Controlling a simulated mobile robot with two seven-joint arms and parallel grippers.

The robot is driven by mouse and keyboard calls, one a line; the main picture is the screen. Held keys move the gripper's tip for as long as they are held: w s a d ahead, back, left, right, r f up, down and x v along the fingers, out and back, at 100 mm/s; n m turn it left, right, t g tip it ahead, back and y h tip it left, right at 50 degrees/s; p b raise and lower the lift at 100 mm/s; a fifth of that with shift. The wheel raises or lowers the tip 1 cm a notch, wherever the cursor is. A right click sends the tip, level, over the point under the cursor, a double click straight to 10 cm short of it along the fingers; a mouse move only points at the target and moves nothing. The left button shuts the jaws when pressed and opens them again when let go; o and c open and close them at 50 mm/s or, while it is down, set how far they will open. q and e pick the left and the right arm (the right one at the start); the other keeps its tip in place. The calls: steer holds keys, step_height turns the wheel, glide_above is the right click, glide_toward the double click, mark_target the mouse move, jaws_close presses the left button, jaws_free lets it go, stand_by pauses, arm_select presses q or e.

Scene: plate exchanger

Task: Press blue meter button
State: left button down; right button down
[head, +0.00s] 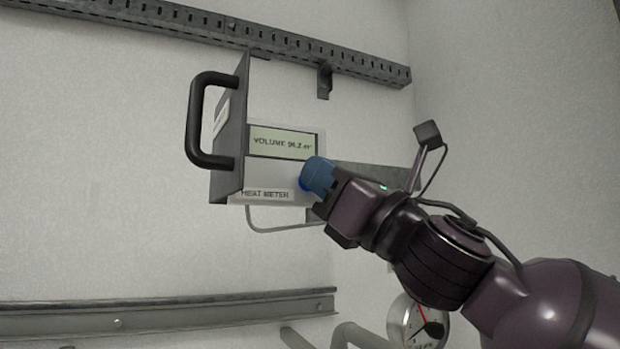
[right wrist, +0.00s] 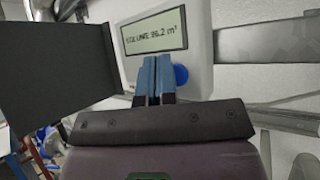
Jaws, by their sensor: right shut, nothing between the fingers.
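The heat meter is a pale box (head: 262,172) on the wall, and its display (head: 283,142) reads "VOLUME" with a value in m³. In the right wrist view the meter face (right wrist: 200,55) is straight ahead, with the round blue button (right wrist: 181,76) below the right part of the display (right wrist: 155,36). My right gripper (right wrist: 154,62) is shut and empty; its blue fingertips are just left of the button there. In the head view the right gripper (head: 314,178) is at the meter's lower right and largely hides the button. Contact cannot be told. My left gripper is not in view.
A dark plate (head: 229,140) with a black handle (head: 193,120) stands out along the meter's left side. Perforated rails (head: 200,24) run above, and another rail (head: 160,315) runs below. Pipes and a round gauge (head: 418,322) are at the lower right.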

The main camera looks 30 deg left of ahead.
steer(key=shift+w+d+f+t, duration=0.1)
steer(key=shift+w+f+t, duration=0.05)
steer(key=shift+w+t, duration=0.15)
steer(key=shift+s+d, duration=0.2)
steer(key=shift+d, duration=0.3)
steer(key=shift+s+d, duration=0.1)
steer(key=s+d, duration=0.1)
steer(key=d, duration=0.1)
steer(key=s+d, duration=0.1)
steer(key=s, duration=0.1)
steer(key=shift+d, duration=0.4)
steer(key=shift+s, duration=0.1)
stand_by(4.2)
